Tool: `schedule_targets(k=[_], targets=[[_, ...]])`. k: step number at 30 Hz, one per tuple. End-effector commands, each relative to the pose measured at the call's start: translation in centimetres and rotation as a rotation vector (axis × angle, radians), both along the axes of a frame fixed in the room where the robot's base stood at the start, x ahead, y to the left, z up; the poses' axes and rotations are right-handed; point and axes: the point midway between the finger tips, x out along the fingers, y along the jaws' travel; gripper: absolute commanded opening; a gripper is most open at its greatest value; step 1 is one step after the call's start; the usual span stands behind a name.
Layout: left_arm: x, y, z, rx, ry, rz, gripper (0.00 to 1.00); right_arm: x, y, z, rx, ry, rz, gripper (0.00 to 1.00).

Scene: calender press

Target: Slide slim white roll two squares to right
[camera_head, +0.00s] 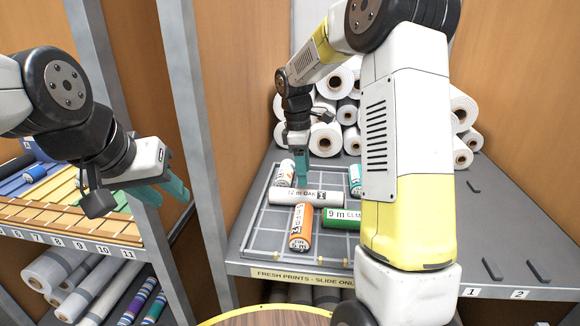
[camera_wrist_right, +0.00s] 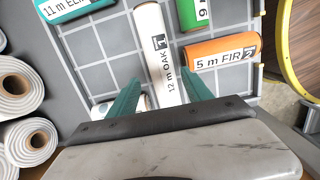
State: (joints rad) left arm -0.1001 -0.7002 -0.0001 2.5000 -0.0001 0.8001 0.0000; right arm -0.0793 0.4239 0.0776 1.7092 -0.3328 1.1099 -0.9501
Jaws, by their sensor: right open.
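The slim white roll (camera_head: 290,198), marked "12 m OAK 1", lies crosswise on the gridded tray (camera_head: 262,240). In the right wrist view the roll (camera_wrist_right: 152,40) runs between the two teal fingers. My right gripper (camera_head: 293,180) is open, with its fingers low around the roll; I cannot tell whether they touch it. In the head view an orange "5 m FIR 2" roll (camera_head: 301,226) and a green "9 m ELM" roll (camera_head: 341,218) lie just in front of the white roll. My left gripper (camera_head: 178,188) is open and empty, left of the tray.
A short white roll (camera_head: 285,173) lies behind the slim roll, and a teal roll (camera_head: 355,180) lies at the right, partly hidden by my right arm. Large white rolls (camera_head: 326,139) are stacked at the back. The tray's front left squares are bare. A metal post (camera_head: 190,130) stands left of the tray.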

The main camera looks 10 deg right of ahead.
Motion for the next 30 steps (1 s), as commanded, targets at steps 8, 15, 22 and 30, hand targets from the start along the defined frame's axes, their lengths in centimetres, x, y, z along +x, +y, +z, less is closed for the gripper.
schedule_targets(k=[8, 15, 22, 30], targets=[[0.0, 0.0, 0.0, 0.0, 0.0, 0.0, 0.36, -0.3, -0.2, -3.2, -0.003, 0.006, 0.027, 0.58], [0.0, 0.0, 0.0, 0.0, 0.0, 0.0, 0.36, -0.3, -0.6, -6.5, -0.002, 0.005, 0.024, 0.58], [0.0, 0.0, 0.0, 0.0, 0.0, 0.0, 0.36, -0.4, -0.8, -7.7, -0.002, 0.003, 0.023, 0.58], [0.0, 0.0, 0.0, 0.0, 0.0, 0.0, 0.36, -0.3, -0.8, -7.7, -0.001, 0.002, 0.022, 0.48]])
